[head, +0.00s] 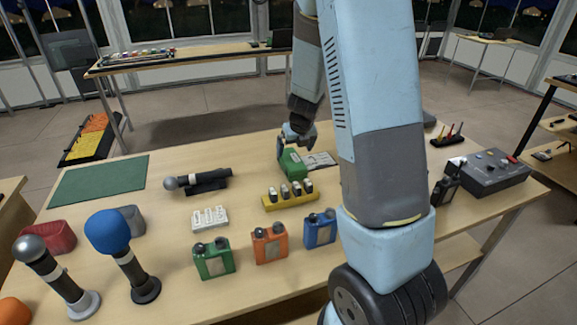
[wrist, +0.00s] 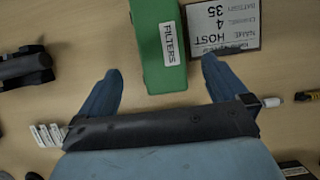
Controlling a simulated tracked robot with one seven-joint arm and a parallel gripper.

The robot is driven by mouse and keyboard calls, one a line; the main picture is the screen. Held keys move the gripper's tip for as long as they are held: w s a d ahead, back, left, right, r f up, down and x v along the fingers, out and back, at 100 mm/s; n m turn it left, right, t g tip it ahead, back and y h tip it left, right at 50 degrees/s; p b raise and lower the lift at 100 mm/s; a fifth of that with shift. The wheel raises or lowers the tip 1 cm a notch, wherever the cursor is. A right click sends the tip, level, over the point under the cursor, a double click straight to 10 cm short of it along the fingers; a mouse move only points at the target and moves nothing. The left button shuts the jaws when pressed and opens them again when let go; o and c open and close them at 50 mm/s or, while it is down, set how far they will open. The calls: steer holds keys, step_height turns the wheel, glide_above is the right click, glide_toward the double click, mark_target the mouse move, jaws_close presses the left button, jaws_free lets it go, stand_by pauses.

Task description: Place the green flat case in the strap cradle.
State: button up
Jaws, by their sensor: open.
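The green flat case (head: 293,165), labelled FILTERS, lies on the table near the middle. In the wrist view the case (wrist: 158,45) reaches between the two fingers of my gripper (wrist: 161,66), with a gap on either side. My gripper (head: 297,141) is open, at the case's far end in the head view. The right finger comes close to a white label card (wrist: 222,25) beside the case. I cannot tell which thing is the strap cradle; my arm hides part of the table on the right.
A microphone (head: 205,179) on a black stand lies left of the case. A yellow rack (head: 291,202) stands just in front of it. Green, orange and blue packs line the front. A mixer box (head: 490,172) stands at right. A green mat (head: 98,181) lies bare at left.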

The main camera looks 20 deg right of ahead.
mark_target(292, 159)
steer(key=shift+x, duration=3.8)
steer(key=shift+w+d, duration=0.1)
steer(key=shift+w, duration=0.05)
steer(key=shift+c, duration=0.3)
steer(key=c, duration=1.3)
steer(key=shift+r, duration=0.15)
steer(key=shift+c, duration=0.2)
